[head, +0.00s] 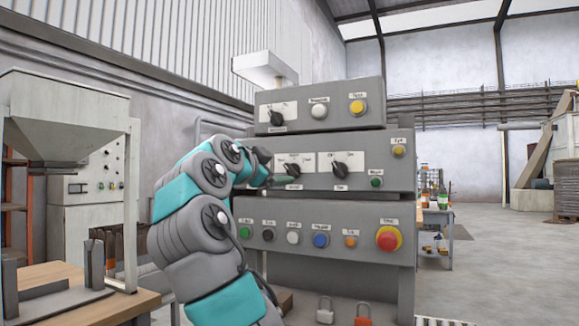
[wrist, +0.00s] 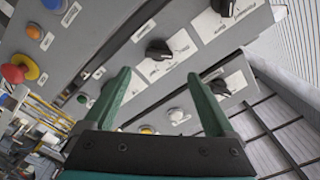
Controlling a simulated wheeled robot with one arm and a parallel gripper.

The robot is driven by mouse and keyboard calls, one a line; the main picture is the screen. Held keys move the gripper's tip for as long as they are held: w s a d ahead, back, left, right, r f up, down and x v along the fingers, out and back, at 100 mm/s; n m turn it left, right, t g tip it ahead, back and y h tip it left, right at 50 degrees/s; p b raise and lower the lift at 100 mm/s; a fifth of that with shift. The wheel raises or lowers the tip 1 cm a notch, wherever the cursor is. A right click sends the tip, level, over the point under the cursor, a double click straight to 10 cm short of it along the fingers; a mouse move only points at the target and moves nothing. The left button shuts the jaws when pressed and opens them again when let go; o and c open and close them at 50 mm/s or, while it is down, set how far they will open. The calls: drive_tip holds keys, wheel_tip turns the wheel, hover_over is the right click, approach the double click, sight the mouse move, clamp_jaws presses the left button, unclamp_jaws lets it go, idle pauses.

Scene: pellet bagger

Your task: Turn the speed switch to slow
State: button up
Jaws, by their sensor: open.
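Three black rotary switches show on the grey control panels: one at the top left (head: 277,118), one at middle left (head: 292,170), one at middle right (head: 341,170). Their labels are too small to read, so I cannot tell which is the speed switch. In the wrist view, the middle right switch (wrist: 158,50) shows beyond the gap between my fingers. The top switch (wrist: 219,88) is beside the right finger, and the middle left switch (wrist: 222,5) is at the upper edge. My gripper (wrist: 158,73) is open and empty, held before the panels; it is dark and small in the head view (head: 262,157).
The lower panel carries several push buttons and a red emergency knob (head: 389,238) on yellow. White (head: 319,111) and yellow (head: 358,107) buttons sit beside the top switch. A hopper machine (head: 65,125) stands left; open floor lies right.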

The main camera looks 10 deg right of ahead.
sight(291, 169)
drive_tip(key=shift+p+x, duration=1.05)
drive_tip(key=shift+x, duration=2.9)
drive_tip(key=shift+f, duration=0.15)
drive_tip(key=shift+c, duration=0.2)
drive_tip(key=c, duration=1.3)
